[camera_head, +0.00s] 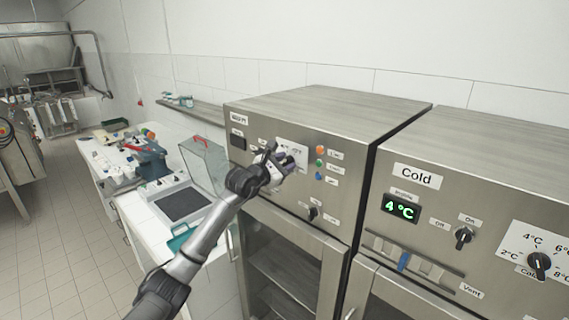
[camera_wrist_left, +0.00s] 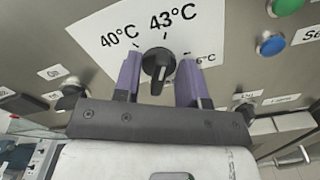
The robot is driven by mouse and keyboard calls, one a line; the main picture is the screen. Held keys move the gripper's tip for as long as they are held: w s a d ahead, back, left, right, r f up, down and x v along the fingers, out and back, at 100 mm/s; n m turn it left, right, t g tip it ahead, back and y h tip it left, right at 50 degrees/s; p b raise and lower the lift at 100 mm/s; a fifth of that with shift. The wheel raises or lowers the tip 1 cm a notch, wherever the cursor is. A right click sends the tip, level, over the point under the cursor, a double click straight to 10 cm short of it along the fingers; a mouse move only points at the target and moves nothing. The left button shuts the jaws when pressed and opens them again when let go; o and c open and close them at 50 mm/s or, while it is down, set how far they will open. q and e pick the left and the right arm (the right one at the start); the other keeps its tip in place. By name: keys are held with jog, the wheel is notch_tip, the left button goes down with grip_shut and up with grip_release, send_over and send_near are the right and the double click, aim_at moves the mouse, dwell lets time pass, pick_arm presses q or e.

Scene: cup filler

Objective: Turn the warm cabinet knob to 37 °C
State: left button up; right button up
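The warm cabinet (camera_head: 330,100) stands left of the cold cabinet in the head view. Its temperature knob (camera_wrist_left: 157,65) is black, on a white dial plate (camera_wrist_left: 190,22). The plate reads 40°C and 43°C, with a label ending in 6°C partly hidden at right. My left gripper (camera_head: 280,165) is at this panel and hides the knob in the head view. In the left wrist view its two purple fingers (camera_wrist_left: 160,78) stand apart on either side of the knob, with small gaps beside its narrow grip. The pointer's exact setting is unclear. My right gripper is not in view.
Orange, green and blue buttons (camera_head: 320,162) sit right of the dial. A smaller black knob (camera_head: 313,214) is below. The cold cabinet (camera_head: 480,150) shows 4°C at right. A bench (camera_head: 130,200) with equipment stands at left.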

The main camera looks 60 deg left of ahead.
pick_arm(q)
jog(key=shift+c, duration=0.4)
grip_shut()
